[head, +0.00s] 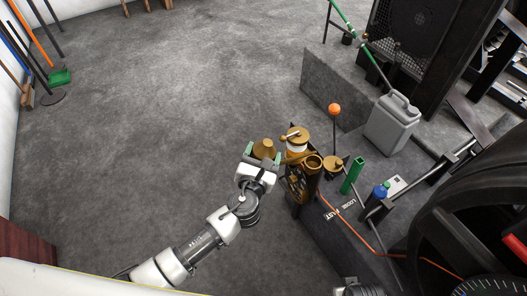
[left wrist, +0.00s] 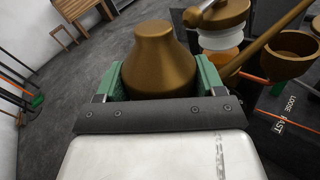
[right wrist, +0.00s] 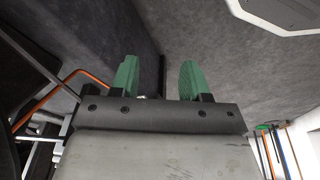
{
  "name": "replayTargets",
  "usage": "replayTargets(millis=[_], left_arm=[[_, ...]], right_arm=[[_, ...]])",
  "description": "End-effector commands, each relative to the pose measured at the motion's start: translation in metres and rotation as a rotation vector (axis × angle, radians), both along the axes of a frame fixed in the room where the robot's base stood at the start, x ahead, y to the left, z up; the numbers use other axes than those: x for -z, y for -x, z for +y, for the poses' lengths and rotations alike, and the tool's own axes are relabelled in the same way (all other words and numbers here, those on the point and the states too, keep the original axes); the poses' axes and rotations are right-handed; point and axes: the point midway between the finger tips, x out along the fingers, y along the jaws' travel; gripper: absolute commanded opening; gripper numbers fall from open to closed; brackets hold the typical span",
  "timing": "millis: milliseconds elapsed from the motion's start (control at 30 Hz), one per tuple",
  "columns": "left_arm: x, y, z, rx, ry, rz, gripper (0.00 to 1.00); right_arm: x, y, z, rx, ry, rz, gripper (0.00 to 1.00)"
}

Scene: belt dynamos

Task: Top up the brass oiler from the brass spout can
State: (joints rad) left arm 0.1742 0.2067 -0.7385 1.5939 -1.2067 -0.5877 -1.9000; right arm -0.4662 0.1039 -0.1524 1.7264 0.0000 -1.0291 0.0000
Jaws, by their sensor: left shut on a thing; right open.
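The brass spout can (head: 264,149) is a rounded, cone-topped body held between the green fingers of my left gripper (head: 262,155). In the left wrist view the can (left wrist: 158,62) stands between the fingers, and a long brass spout (left wrist: 262,46) slants up to the right; its tip is not clear. A brass-lidded piece with a pale glass band (head: 295,139), which looks like the oiler, stands just right of the can. An open brass cup (head: 313,162) is beside it, near the spout. My right gripper (right wrist: 158,80) is open and empty.
A big dark wheel (head: 470,240) fills the lower right.

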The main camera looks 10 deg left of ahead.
Motion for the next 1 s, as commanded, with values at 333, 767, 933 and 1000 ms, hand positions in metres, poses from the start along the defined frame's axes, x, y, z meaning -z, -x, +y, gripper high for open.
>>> replayTargets(millis=[333, 767, 933, 1000], left_arm=[[0.013, -0.001, 0.001, 0.000, -0.041, -0.002, 0.34], [0.012, 0.000, 0.001, 0.000, -0.055, -0.002, 0.33], [0.011, 0.000, 0.001, 0.000, -0.055, -0.001, 0.33], [0.011, 0.000, 0.001, 0.000, -0.055, -0.001, 0.33]], right_arm=[[-0.018, -0.004, 0.000, 0.002, -0.001, -0.006, 0.46], [0.000, 0.000, 0.000, 0.000, 0.000, 0.001, 0.46], [0.006, 0.003, 0.000, -0.001, 0.000, 0.005, 0.46], [0.007, 0.003, 0.000, -0.001, 0.000, 0.005, 0.46]])
